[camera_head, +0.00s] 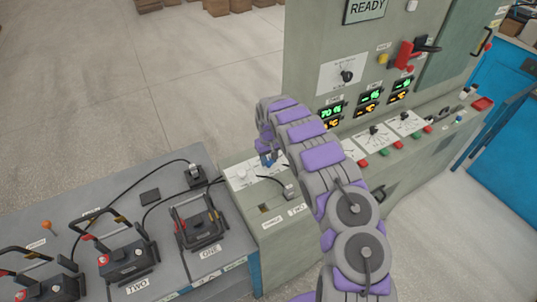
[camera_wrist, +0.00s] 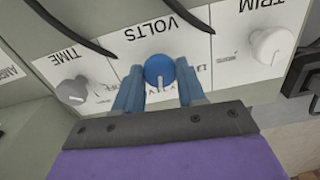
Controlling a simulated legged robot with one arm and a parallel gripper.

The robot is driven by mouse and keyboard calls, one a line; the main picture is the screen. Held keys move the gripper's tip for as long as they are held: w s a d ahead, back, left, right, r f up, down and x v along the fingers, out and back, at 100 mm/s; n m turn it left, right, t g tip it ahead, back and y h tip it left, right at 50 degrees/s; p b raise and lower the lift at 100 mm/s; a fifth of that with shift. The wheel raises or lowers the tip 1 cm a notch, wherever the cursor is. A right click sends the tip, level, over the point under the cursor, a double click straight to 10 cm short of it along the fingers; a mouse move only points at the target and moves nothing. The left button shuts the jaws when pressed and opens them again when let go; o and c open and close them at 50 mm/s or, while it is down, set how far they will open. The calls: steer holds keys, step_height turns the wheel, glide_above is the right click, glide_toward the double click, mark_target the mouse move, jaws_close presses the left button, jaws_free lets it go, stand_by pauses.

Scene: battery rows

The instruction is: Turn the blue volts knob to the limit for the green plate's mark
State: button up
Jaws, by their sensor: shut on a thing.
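In the wrist view, the blue volts knob (camera_wrist: 160,71) sits on a white plate (camera_wrist: 135,46) whose VOLTS label reads upside down. The knob's pale pointer line faces toward the bottom of the picture. My gripper (camera_wrist: 160,78) has one blue finger on each side of the knob and is shut on it. The scale marks around the knob are mostly hidden by the fingers and palm. In the head view, my gripper (camera_head: 268,160) is at the low console beside the cabinet, and I cannot make out the knob there. I cannot identify the green plate.
The TIME knob (camera_wrist: 72,91) and the TRIM knob (camera_wrist: 271,44) flank the volts knob closely. Black cables (camera_wrist: 72,27) hang near the plates. In the head view, a bench (camera_head: 150,210) holds several battery units, and a cabinet (camera_head: 303,85) stands behind my arm.

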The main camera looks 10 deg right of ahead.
steer(key=n+p, duration=0.2)
steer(key=n, duration=0.1)
steer(key=shift+r+n, duration=0.15)
steer(key=shift+n, duration=0.15)
steer(key=shift+n+p, duration=0.9)
steer(key=shift+n, duration=0.6)
steer(key=o, duration=1.1)
steer(key=shift+c, duration=0.2)
